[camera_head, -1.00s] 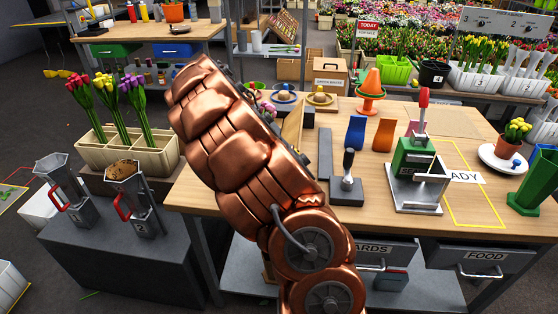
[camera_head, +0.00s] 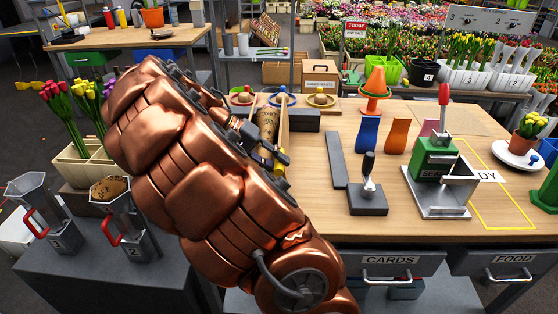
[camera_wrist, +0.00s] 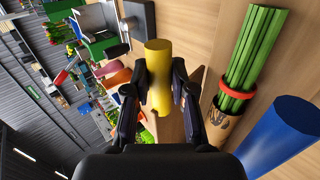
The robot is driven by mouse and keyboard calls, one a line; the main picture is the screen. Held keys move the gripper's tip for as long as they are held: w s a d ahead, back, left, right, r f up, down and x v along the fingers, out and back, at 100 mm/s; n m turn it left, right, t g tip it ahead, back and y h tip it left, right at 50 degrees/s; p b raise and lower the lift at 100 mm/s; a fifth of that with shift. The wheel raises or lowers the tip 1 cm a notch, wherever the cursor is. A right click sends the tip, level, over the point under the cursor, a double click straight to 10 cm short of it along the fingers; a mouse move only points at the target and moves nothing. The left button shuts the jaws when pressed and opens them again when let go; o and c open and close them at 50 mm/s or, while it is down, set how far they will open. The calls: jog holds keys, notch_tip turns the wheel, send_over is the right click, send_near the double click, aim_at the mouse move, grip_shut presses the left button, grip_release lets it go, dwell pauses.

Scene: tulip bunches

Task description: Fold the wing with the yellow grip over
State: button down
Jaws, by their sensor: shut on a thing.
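My gripper (camera_wrist: 155,100) is shut on the yellow grip (camera_wrist: 158,62), a waisted yellow cylinder between its two dark fingers in the wrist view. In the head view my gripper (camera_head: 272,152) shows at the right of my copper arm, with a bit of the yellow grip (camera_head: 280,169) below it. The wooden wing (camera_head: 283,122) shows as a narrow, steeply raised board beside a brown paper wrap (camera_head: 268,122). In the wrist view green stems (camera_wrist: 252,50) with a red band (camera_wrist: 236,90) lie beside the gripper. A blue cylinder (camera_wrist: 283,135) is at the lower right. My arm hides much of the wing.
A dark grey block with an upright handle (camera_head: 368,198) and a flat grey bar (camera_head: 337,160) lie to the right on the table. Beyond them is a green press (camera_head: 436,160) with a red handle. Blue (camera_head: 368,134) and orange (camera_head: 397,136) pieces stand behind.

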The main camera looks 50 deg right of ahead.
jog(key=shift+w+a+f, duration=0.3)
jog(key=shift+a+f, duration=0.05)
jog(key=shift+f, duration=0.25)
jog(key=c, duration=1)
grip_release()
jog(key=shift+r, duration=0.2)
jog(key=shift+w+r, duration=0.1)
jog(key=shift+v, duration=3.65)
